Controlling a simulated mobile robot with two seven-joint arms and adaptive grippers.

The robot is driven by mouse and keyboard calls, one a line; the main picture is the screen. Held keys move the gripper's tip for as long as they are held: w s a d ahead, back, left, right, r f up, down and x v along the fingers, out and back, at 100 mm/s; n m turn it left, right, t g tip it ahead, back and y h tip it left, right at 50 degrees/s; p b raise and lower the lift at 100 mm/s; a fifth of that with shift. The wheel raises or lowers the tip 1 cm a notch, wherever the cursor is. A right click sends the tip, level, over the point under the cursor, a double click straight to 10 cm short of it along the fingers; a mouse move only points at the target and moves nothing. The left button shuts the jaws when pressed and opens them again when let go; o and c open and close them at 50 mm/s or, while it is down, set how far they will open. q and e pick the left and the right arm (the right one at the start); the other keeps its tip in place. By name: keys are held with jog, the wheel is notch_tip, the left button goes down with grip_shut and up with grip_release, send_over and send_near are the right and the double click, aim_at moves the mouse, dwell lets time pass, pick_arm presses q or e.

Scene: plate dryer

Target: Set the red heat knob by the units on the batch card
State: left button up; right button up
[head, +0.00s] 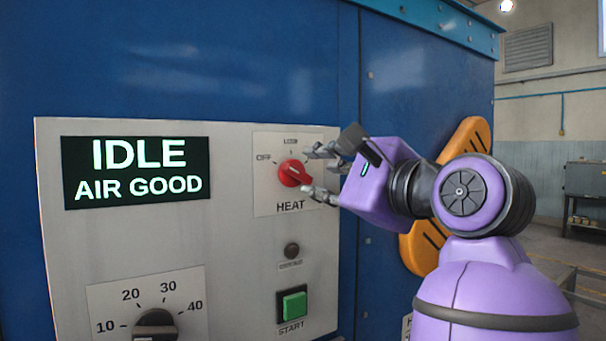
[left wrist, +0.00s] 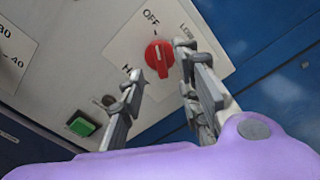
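The red heat knob (head: 291,173) is on a white HEAT plate (head: 290,207) on the dryer's panel. OFF is marked at its upper left and what looks like LOW above; other marks are hidden behind my gripper. In the left wrist view the knob's ridge (left wrist: 159,59) lines up with OFF. My left gripper (head: 321,172) is open just right of the knob, one finger higher and one lower. In the left wrist view the knob shows beyond and between the two fingers; I cannot tell if they touch it. I cannot identify a batch card. My right gripper is not in view.
A screen (head: 136,171) reads IDLE, AIR GOOD. Below are a numbered dark dial (head: 155,325), a small dark button (head: 292,250) and a green START button (head: 294,304).

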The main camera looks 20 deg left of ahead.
aim_at(298, 173)
pick_arm(q)
jog(key=x, duration=0.6)
grip_shut()
